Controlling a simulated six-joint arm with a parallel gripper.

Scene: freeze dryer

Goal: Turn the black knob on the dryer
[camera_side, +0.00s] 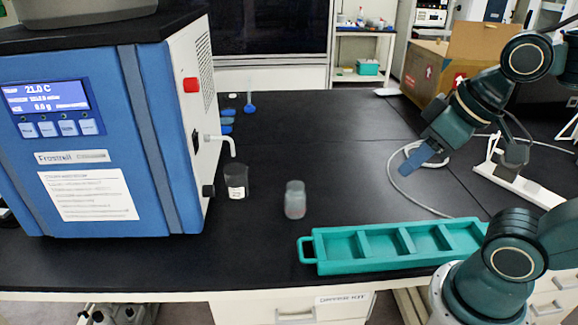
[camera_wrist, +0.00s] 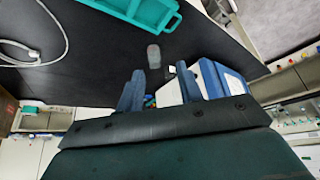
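The blue dryer (camera_side: 100,150) stands at the left in the side view, with a lit display on its front. Its black knob (camera_side: 208,191) sits low on the white right side panel, near the front edge. In the wrist view the dryer (camera_wrist: 222,80) is partly hidden behind a finger, and I cannot make out the knob. My gripper (camera_side: 418,163) hangs above the table at the right, well apart from the dryer and knob. In the wrist view my gripper (camera_wrist: 159,88) has its two blue fingers spread with nothing between them.
A dark beaker (camera_side: 236,183) stands just right of the knob, below a white spout (camera_side: 222,140). A grey jar (camera_side: 295,200) stands farther right. A teal tray (camera_side: 308,262) lies in front. A red knob (camera_side: 191,85) is higher on the dryer's side. A white cable (camera_side: 400,190) curves below my gripper.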

